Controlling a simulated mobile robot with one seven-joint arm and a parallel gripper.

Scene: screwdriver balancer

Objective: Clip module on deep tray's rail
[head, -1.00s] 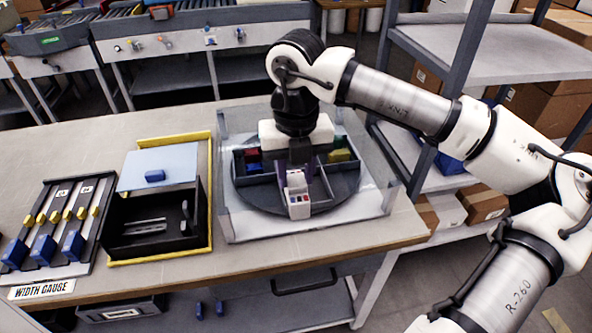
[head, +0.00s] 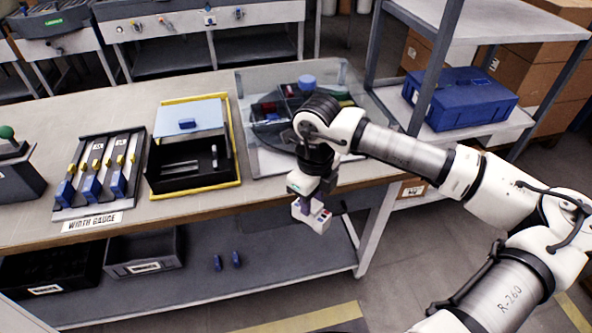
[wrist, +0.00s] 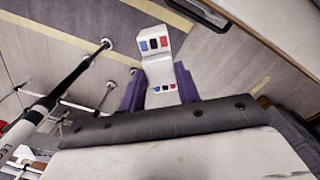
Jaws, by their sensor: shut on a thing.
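My gripper (head: 318,194) is shut on a white module (head: 310,217) with red, dark and blue terminals. It holds the module in the air in front of the table's front edge. In the wrist view the purple fingers of the gripper (wrist: 160,92) clasp the module (wrist: 157,66) from both sides. A black tray (head: 160,189) stands to the left on the table, inside a yellow border. Pale bars, apparently a rail (head: 180,167), lie on its floor. A light blue lid (head: 190,115) with a blue knob covers its rear part; the front is open.
A clear-walled case (head: 252,150) with a divided round holder stands behind my arm. A width gauge (head: 98,172) with blue sliders stands left of the tray. Bins (head: 143,254) and two blue pegs (head: 227,261) are on the lower shelf. A blue toolbox (head: 462,98) is at right.

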